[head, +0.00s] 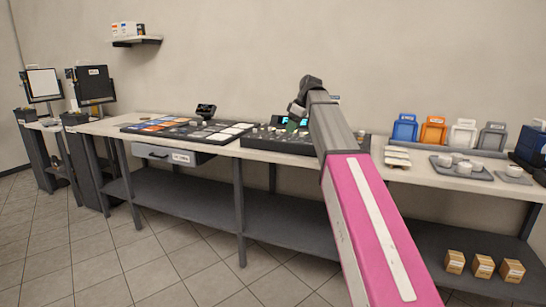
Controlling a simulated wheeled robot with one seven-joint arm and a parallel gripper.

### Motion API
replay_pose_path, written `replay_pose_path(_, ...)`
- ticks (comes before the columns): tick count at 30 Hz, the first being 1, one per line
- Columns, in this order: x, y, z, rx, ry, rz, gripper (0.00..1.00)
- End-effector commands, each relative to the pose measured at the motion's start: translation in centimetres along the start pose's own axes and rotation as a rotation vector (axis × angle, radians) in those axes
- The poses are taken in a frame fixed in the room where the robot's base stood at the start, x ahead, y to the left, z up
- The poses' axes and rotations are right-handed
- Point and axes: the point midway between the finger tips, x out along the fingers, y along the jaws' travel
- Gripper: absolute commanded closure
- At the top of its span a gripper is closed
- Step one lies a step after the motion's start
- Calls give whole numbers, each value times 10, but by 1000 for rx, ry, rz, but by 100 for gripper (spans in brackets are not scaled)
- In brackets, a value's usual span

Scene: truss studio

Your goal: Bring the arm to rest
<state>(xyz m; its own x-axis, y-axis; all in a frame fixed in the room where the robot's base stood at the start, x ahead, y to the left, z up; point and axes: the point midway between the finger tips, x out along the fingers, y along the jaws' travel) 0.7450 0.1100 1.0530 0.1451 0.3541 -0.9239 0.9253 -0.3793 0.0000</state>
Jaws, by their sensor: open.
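My arm (368,215), pink with a white stripe and a grey upper part, reaches from the bottom right up over the long bench. Its bent dark wrist (311,84) is in front of the back wall. My gripper (293,122) shows only small, beyond the wrist, in front of the dark control panel (258,139) on the bench. It is open. I see nothing held in it, though the fingertips are hard to make out. The arm hides part of the panel and bench.
The bench (222,148) carries a board of coloured tiles (160,126), a grey tray with white cups (461,172) and upright coloured trays (433,131). A drawer (174,156) hangs below. Cardboard boxes (484,267) sit on the lower shelf. Two screens (94,84) stand left. The front floor is clear.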

Motion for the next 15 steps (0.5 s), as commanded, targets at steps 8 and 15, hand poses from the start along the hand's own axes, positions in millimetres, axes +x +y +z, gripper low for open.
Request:
replay_pose_path(8, 14, -1, 10, 36, -9, 2, 57)
replay_pose_path(15, 37, -4, 26, 92, -24, 4, 57)
